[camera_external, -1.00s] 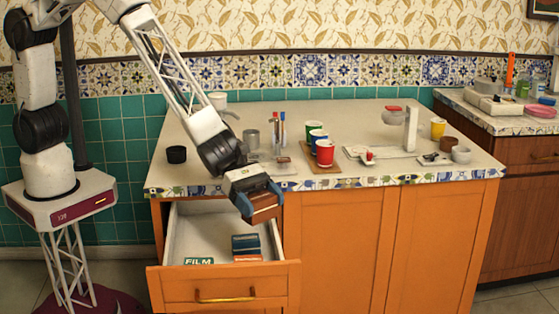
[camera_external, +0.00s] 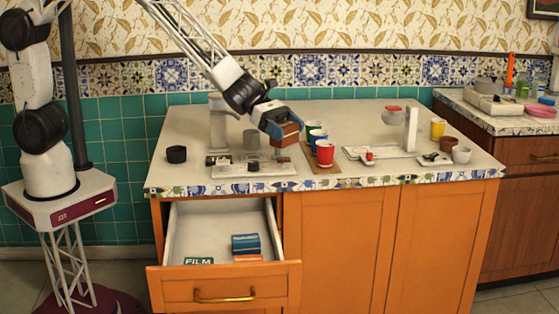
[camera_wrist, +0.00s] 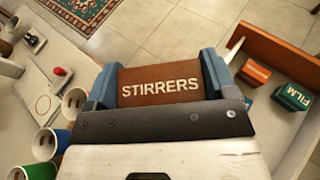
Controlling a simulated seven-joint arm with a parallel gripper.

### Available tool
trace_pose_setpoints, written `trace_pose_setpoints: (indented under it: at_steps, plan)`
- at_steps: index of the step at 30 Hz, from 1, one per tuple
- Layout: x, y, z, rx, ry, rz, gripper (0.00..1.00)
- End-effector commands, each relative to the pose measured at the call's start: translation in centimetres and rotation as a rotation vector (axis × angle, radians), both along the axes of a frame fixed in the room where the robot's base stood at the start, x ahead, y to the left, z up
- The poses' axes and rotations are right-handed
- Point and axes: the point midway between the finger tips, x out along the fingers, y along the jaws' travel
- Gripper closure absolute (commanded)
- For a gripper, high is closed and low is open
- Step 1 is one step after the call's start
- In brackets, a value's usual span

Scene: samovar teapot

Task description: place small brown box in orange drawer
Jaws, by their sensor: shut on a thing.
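The small brown box (camera_external: 286,134), marked STIRRERS in the wrist view (camera_wrist: 160,86), is held between the blue fingers of my gripper (camera_external: 279,121). My gripper is shut on it, above the counter and left of the paper cups. The orange drawer (camera_external: 223,287) is pulled open below the counter's left part. Inside it lie a blue box (camera_external: 245,243), an orange-red box (camera_external: 248,259) and a green FILM box (camera_external: 198,261). In the wrist view, the drawer's orange front (camera_wrist: 283,47) shows at the right.
Red (camera_external: 325,153), blue and green cups stand on a brown tray right of my gripper. A black cup (camera_external: 176,154) stands at the counter's left. A grey cylinder (camera_external: 251,139) and a white base (camera_external: 252,171) with small items are near my gripper. The counter's front edge (camera_external: 240,187) overhangs the drawer.

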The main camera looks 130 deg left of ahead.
Motion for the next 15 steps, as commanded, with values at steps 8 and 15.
trace_pose_setpoints:
  at_steps: [8, 15]
  plan:
    - [-4.7, 6.0, 2.3, 0.002, 0.000, 0.054, 0.49]
    - [-9.0, 10.6, 4.0, 0.001, -0.001, 0.100, 0.49]
